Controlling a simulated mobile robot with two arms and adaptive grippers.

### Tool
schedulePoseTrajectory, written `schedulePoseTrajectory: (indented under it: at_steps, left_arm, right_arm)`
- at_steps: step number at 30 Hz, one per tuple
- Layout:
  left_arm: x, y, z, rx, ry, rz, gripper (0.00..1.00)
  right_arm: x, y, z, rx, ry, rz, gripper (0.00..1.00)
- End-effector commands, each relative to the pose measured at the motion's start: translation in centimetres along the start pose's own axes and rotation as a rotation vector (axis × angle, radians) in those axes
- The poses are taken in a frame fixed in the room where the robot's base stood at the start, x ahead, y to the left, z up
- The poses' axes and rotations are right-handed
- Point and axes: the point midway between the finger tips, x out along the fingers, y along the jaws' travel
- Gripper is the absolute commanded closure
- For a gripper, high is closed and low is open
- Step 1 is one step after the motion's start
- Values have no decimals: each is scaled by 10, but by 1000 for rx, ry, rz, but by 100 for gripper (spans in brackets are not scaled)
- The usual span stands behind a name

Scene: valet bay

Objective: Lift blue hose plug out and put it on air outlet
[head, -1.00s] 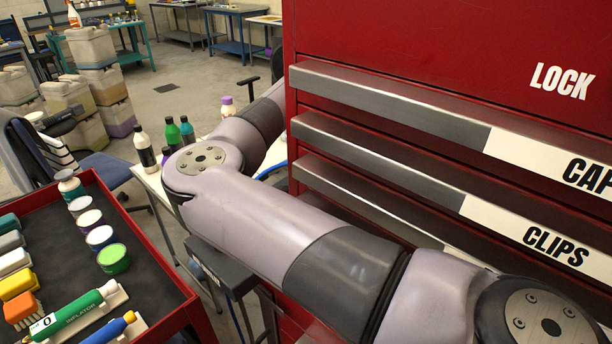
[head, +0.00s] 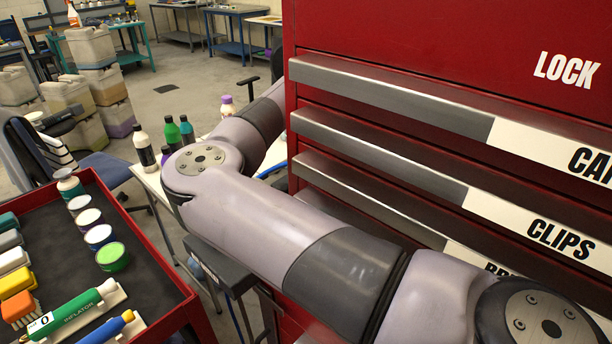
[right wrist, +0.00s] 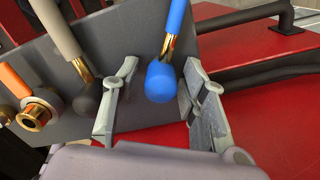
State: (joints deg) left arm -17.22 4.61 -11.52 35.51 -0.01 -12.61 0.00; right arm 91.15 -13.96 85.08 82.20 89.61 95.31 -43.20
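The blue hose plug (right wrist: 160,82) shows in the right wrist view as a rounded blue end below a brass fitting on a blue hose (right wrist: 177,18). My right gripper (right wrist: 160,75) is open, with one finger on each side of the plug and visible gaps to it. The plug stands in front of a dark grey plate (right wrist: 135,40). I cannot identify the air outlet for certain. Neither gripper shows in the head view, where an arm of mine crosses the middle and hides part of the red cabinet (head: 420,40).
Left of the plug are a beige hose (right wrist: 58,28) with a dark end and an orange brass-ringed fitting (right wrist: 35,112). A black rail (right wrist: 240,18) runs at the right over red surfaces. A red trolley (head: 165,265) with bottles and tools stands at the left in the head view.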

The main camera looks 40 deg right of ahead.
Motion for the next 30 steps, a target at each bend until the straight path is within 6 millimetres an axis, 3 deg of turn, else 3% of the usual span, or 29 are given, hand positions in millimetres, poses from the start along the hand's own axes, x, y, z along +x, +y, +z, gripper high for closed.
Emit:
schedulePoseTrajectory:
  at_steps: [14,30]
  left_arm:
    - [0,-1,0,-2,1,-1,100]
    - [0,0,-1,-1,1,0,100]
  right_arm:
    - [-8,0,0,-1,-1,1,53]
    - [-108,0,1,-1,-1,0,53]
